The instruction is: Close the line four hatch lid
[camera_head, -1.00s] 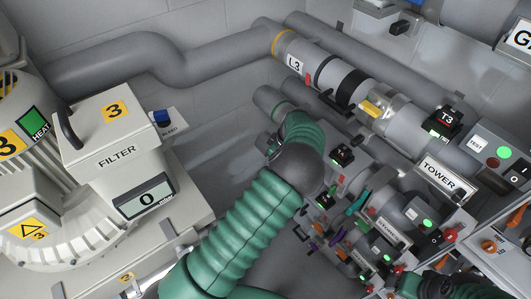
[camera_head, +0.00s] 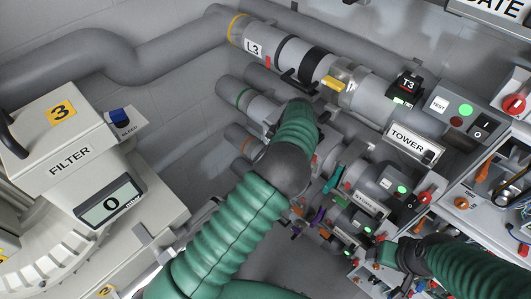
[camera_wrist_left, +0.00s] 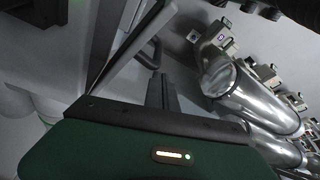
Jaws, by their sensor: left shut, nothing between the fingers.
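I cannot make out a hatch lid marked for line four in either view. The line marked L3 (camera_head: 254,48) runs along the back wall, with more pipes below it. My left arm, in green sleeves, reaches up the middle of the head view and hides its own gripper and part of the pipes. In the left wrist view my left gripper (camera_wrist_left: 162,88) is shut and empty.
The filter housing (camera_head: 72,155) marked 3 stands at the left. The TOWER plate (camera_head: 412,142) and its switch box (camera_head: 460,115) are at the right. Several smaller tubes and coloured levers crowd below. A grey wall closes the back.

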